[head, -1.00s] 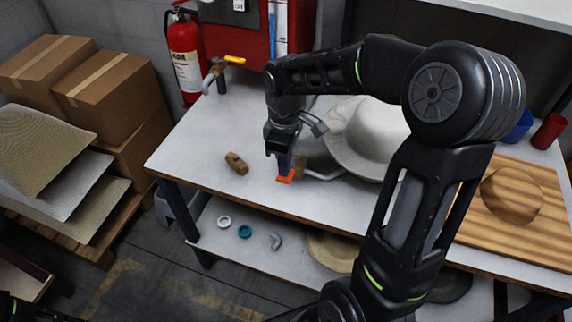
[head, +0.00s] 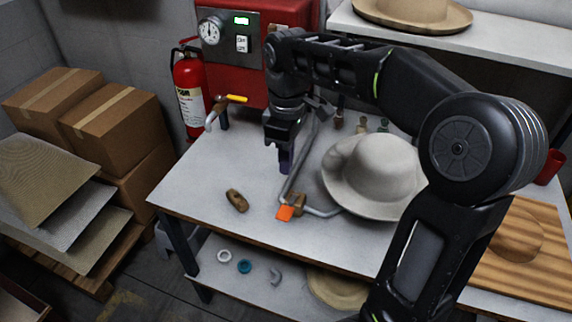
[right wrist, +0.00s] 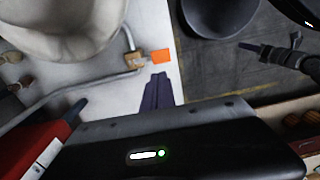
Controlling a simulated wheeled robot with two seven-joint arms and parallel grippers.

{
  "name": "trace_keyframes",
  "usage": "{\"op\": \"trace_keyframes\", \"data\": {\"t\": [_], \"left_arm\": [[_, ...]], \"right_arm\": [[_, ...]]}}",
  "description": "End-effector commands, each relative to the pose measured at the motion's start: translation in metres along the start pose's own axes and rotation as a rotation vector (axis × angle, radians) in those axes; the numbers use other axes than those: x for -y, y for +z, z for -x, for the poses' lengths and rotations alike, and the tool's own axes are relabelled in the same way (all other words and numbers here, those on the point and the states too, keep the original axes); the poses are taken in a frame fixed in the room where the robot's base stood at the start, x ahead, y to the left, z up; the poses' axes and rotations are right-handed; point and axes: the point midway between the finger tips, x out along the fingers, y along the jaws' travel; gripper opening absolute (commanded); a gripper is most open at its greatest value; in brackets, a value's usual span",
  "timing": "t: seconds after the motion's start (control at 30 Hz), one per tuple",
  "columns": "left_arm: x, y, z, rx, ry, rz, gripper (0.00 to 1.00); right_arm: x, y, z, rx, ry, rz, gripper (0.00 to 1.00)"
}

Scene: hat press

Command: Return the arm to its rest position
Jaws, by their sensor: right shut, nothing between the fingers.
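My right gripper (head: 285,168) is shut and empty, pointing down over the table (head: 200,185). In the right wrist view its fingers (right wrist: 157,92) lie together. The orange handle (head: 285,212) of a brass-coloured fitting (head: 298,203) on a grey pipe (head: 322,212) is just in front of it, apart from the fingers. It also shows in the right wrist view (right wrist: 160,56). My right arm crosses the head view and hides part of the table. A dark arm part at the right of the right wrist view seems to be my left arm; its jaws are unclear.
A pale hat (head: 375,170) stands right of the gripper. A brown piece (head: 237,201) lies to its left. A wooden board (head: 530,260) is at right, a shelf (head: 500,40) behind.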

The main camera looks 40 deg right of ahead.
Motion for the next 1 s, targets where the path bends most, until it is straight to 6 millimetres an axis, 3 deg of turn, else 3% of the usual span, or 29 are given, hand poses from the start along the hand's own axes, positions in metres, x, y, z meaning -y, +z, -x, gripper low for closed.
{"op": "trace_keyframes", "data": {"t": [0.37,0.47,0.57,0.67,0.77,0.9,1.0], "left_arm": [[0.000,0.000,0.000,0.000,0.000,0.000,0.36],[0.000,0.000,0.000,0.000,0.000,0.000,0.36],[0.000,0.000,0.000,0.000,0.000,0.000,0.36],[0.000,0.000,0.000,0.000,0.000,0.000,0.36],[0.000,0.000,0.000,0.000,0.000,0.000,0.36],[0.000,0.000,0.000,0.000,0.000,0.000,0.36],[0.000,0.000,0.000,0.000,0.000,0.000,0.36]], "right_arm": [[0.000,-0.001,-0.002,0.000,-0.001,-0.001,0.00],[0.002,-0.006,-0.011,-0.004,-0.008,-0.003,0.00],[0.006,-0.020,-0.036,-0.018,-0.025,-0.011,0.00],[0.018,-0.041,-0.080,-0.043,-0.058,-0.035,0.00],[0.040,-0.065,-0.140,-0.077,-0.108,-0.081,0.00],[0.096,-0.087,-0.238,-0.124,-0.199,-0.202,0.00],[0.148,-0.085,-0.304,-0.143,-0.262,-0.328,0.00]]}}
